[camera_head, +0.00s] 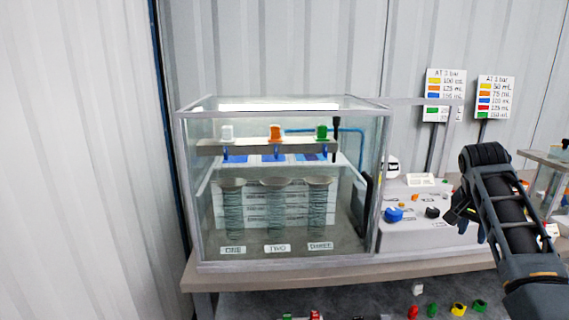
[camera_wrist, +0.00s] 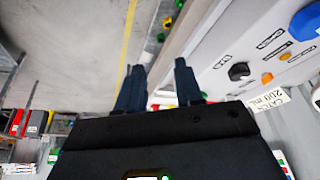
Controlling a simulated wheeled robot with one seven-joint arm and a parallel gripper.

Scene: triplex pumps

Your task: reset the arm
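My arm (camera_head: 507,215) reaches up from the lower right of the head view and bends at a dark joint. My gripper (camera_head: 468,222) hangs at the left of this bend, in front of the grey panel, partly hidden by the arm. In the wrist view my gripper (camera_wrist: 159,66) shows two dark fingers standing apart with nothing between them, so it is open and empty. The fingers point toward the floor and the bench edge.
A glass case (camera_head: 280,185) with three labelled coils stands on the bench (camera_head: 330,275) left of my arm. A grey panel (camera_head: 420,236) holds blue, black and orange knobs beside my gripper. Two colour charts (camera_head: 445,95) stand behind. Coloured parts (camera_head: 458,309) lie below the bench.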

